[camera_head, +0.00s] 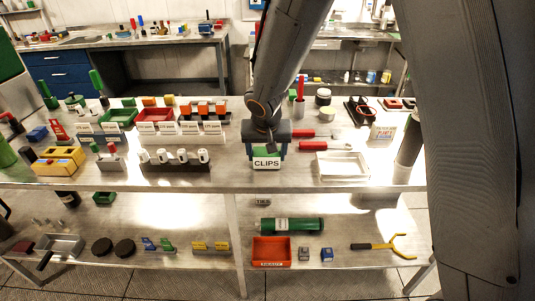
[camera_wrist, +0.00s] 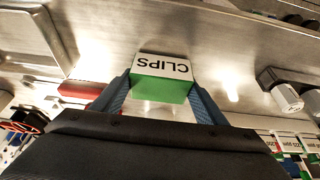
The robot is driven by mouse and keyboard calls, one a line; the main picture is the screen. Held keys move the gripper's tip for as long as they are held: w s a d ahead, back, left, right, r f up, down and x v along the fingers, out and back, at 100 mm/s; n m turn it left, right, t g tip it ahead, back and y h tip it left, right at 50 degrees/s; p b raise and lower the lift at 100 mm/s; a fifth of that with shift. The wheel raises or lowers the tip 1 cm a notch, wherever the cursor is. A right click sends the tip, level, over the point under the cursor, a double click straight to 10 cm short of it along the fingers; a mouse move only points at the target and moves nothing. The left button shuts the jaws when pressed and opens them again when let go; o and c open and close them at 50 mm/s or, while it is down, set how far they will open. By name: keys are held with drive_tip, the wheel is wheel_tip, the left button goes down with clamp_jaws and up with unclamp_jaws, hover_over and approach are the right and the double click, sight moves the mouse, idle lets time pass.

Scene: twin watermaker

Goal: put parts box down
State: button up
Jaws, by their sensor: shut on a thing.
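The parts box is green with a white label reading CLIPS (camera_head: 266,163). It is at the front middle of the upper steel table (camera_head: 235,180). My gripper (camera_head: 268,144) comes down from above and is shut on the box. In the wrist view the box (camera_wrist: 161,88) sits between the two blue fingers of my gripper (camera_wrist: 160,95), label facing away from my palm. The box looks about level; I cannot tell whether its underside touches the table. Its back is hidden by my gripper.
A dark rack with white pieces (camera_head: 176,160) is to the left. Labelled bins (camera_head: 155,117) stand behind left. Bare tabletop shows on both sides of the box.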

drive_tip(key=shift+f, duration=0.1)
drive_tip(key=o, duration=1.2)
drive_tip(key=shift+c, duration=0.2)
drive_tip(key=shift+s+r, duration=0.1)
drive_tip(key=shift+r, duration=0.35)
drive_tip(key=b+v, duration=0.1)
drive_tip(key=v, duration=1)
drive_tip(key=shift+s, duration=0.2)
drive_tip(key=s+d+f+g, duration=0.2)
drive_tip(key=s+d+f, duration=0.2)
drive_tip(key=s+d, duration=0.4)
drive_tip(key=s+d+f+g, duration=0.1)
drive_tip(key=s+d+f, duration=0.3)
drive_tip(key=s+d, duration=0.5)
drive_tip(key=shift+s+d+g, duration=0.35)
drive_tip(key=shift+s+g, duration=0.05)
drive_tip(key=shift+s, duration=0.15)
